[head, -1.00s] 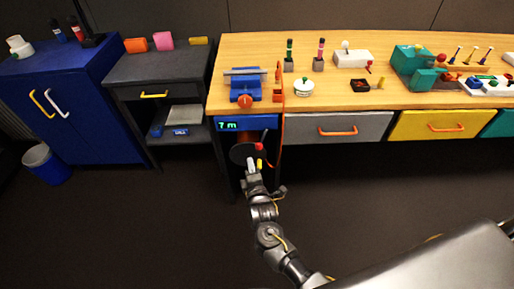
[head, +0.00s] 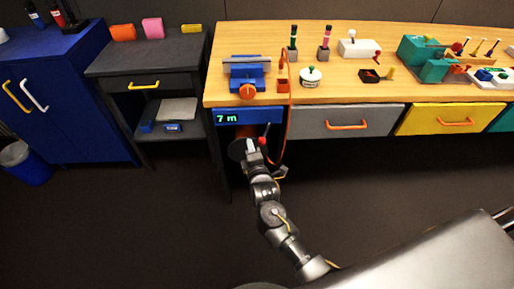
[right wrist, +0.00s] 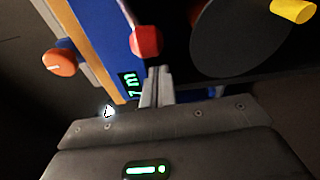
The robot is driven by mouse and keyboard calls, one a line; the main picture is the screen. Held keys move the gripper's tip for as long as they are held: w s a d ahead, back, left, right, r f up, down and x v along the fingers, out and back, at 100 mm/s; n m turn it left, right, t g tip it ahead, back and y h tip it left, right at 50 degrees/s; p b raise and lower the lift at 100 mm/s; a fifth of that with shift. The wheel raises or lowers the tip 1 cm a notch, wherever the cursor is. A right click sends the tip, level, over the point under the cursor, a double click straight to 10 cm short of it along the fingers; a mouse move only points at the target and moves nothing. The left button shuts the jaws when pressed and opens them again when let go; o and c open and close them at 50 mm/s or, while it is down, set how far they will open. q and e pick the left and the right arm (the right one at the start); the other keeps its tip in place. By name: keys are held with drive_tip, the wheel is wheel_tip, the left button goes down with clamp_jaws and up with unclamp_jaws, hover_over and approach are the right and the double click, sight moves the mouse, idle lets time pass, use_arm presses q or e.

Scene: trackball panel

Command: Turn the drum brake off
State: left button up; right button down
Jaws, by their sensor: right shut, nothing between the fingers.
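A dark round drum disc (head: 236,150) sits under the bench, below a blue panel whose display (head: 227,118) reads 7 m. A red knob (head: 263,141) on a dark lever is at its right; the red knob (right wrist: 146,41) is also in the right wrist view, just beyond my fingertips. The disc (right wrist: 235,40) fills the top there, with a yellow handle (right wrist: 293,11) on it. My right gripper (head: 252,147) is in front of the drum, shut and empty; its fingers (right wrist: 155,75) are together. I cannot tell whether they touch the knob. My left gripper is out of view.
An orange cable (head: 287,115) loops down from the bench (head: 340,93) beside the drum. A grey drawer (head: 345,121) is to the right, and a dark shelf unit (head: 160,65) to the left. A blue vise (head: 246,75) stands above. The floor in front is clear.

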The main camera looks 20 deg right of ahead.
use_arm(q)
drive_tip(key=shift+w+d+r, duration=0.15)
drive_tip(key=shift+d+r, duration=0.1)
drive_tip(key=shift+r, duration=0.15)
use_arm(e)
drive_tip(key=shift+s+d+r, duration=0.25)
drive_tip(key=shift+s+d, duration=0.1)
drive_tip(key=shift+d, duration=0.35)
